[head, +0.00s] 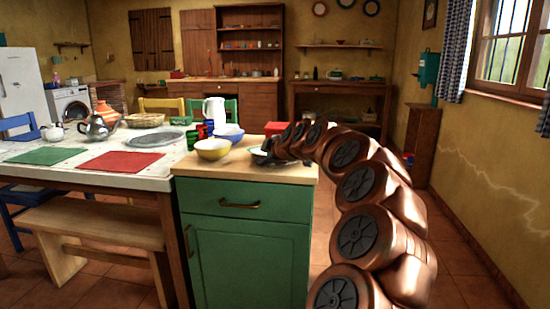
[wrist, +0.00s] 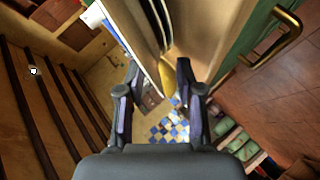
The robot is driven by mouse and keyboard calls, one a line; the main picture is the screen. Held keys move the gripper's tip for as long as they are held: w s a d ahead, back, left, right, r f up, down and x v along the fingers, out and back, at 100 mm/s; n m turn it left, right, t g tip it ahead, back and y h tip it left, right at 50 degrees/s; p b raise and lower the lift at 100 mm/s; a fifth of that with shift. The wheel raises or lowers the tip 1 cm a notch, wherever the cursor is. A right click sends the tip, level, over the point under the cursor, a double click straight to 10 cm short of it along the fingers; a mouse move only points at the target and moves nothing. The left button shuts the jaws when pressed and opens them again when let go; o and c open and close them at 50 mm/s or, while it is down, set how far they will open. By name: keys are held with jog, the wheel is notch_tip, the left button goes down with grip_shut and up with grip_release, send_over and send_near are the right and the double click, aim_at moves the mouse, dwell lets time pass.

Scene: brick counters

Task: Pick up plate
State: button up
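A pale plate (head: 258,152) lies on the wooden top of the green cabinet, partly hidden by my gripper. My dark gripper (head: 272,153) is low over the right part of this top, at the plate. In the wrist view my gripper (wrist: 157,78) has its two fingers apart, with a gap between them. Pale curved edges, perhaps the plate's rim (wrist: 158,15), show beyond the fingers at the top. I cannot tell whether a finger touches the plate.
A yellow bowl (head: 212,149) and a blue-and-white bowl (head: 229,132) stand left of the plate. Red and green cups (head: 193,139) and a white jug (head: 214,110) are behind them. A red box (head: 276,128) is behind my gripper. The green cabinet (head: 245,250) has a protruding drawer handle.

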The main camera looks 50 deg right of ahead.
grip_shut()
dwell(0.6)
